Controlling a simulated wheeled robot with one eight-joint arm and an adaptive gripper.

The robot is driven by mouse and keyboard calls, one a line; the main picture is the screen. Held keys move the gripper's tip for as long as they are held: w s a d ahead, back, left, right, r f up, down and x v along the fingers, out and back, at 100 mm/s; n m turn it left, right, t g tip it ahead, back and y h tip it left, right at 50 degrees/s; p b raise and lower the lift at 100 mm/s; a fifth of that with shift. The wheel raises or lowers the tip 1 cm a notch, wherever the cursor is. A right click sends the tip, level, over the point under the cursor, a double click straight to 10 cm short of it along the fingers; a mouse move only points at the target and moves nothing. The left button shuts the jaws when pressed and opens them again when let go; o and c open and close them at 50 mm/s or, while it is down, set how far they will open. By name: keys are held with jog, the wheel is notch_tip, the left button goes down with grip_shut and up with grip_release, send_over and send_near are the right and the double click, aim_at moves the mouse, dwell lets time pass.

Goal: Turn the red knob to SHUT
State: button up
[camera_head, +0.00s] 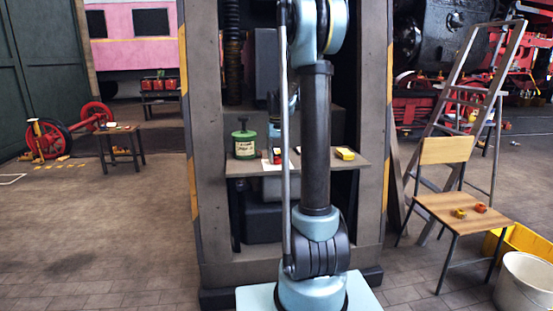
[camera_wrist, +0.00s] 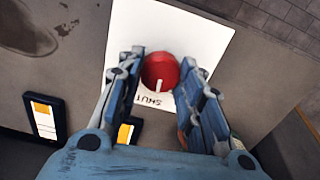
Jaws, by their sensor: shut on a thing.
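In the wrist view a round red knob (camera_wrist: 160,71) sits on a white plate (camera_wrist: 190,35) fixed to a grey surface. A short white mark on the knob points down in the picture, toward the word SHUT (camera_wrist: 153,99), which reads upside down there. The blue-grey fingers of my gripper (camera_wrist: 161,80) stand on the left and right sides of the knob and are closed on it.
In the head view the shelf (camera_head: 244,172) holds a green can (camera_head: 244,143) and a yellow item (camera_head: 345,153), between dark side posts. A chair (camera_head: 459,207), a yellow bin (camera_head: 529,243) and a white bucket (camera_head: 523,283) stand right. The floor at left is mostly free.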

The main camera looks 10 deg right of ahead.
jog(key=shift+w+m, duration=0.1)
jog(key=shift+m, duration=0.5)
jog(key=o, duration=1.1)
jog(key=shift+c, duration=0.2)
jog(key=shift+r, duration=0.1)
notch_tip(320, 180, up, 12)
